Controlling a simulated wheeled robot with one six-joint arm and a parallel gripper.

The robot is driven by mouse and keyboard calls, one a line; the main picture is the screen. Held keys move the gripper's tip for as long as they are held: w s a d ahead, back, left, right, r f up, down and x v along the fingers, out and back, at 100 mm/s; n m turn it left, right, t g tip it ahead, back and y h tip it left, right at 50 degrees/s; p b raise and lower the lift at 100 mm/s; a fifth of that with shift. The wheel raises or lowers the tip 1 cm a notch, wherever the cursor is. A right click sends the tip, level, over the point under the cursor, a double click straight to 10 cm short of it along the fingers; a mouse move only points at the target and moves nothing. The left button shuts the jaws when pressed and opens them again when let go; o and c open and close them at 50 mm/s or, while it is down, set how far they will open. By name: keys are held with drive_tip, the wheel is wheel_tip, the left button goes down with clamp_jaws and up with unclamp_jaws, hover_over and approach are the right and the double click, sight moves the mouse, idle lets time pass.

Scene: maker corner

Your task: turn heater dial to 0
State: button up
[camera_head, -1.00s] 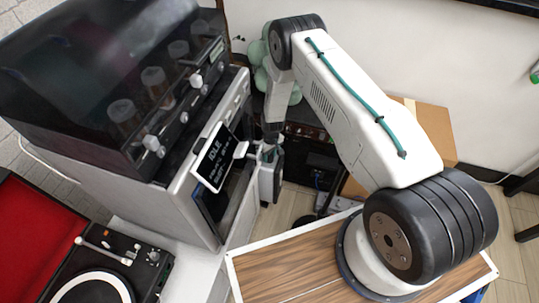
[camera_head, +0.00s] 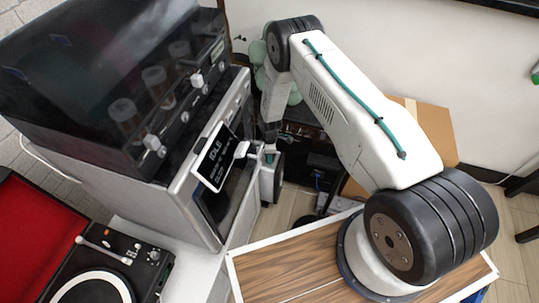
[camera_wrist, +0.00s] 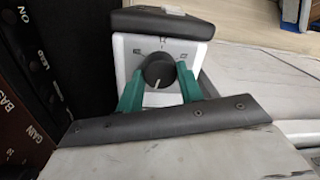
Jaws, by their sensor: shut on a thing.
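The heater dial (camera_wrist: 159,70) is a round black knob with a pale pointer line. In the wrist view it sits on the white face of the heater (camera_wrist: 122,48), which has a black top. The pointer line points down in the picture. Small printed marks lie around the dial, too blurred to read. My gripper (camera_wrist: 159,86) has its green fingers on the left and right of the dial and is shut on it. In the head view the end of my arm is beside the machine's front, and the dial cannot be made out.
A dark-topped machine (camera_head: 110,80) with knobs and a small display (camera_head: 214,155) reading IDLE stands close left of my wrist in the head view. A turntable (camera_head: 95,285) is at the lower left. A cardboard box (camera_head: 435,130) stands behind my arm.

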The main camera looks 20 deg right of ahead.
drive_tip(key=shift+n, duration=1.3)
drive_tip(key=o, duration=1)
drive_tip(key=shift+r, duration=0.1)
drive_tip(key=r, duration=0.7)
drive_tip(key=shift+w+r, duration=0.25)
drive_tip(key=shift+r, duration=0.1)
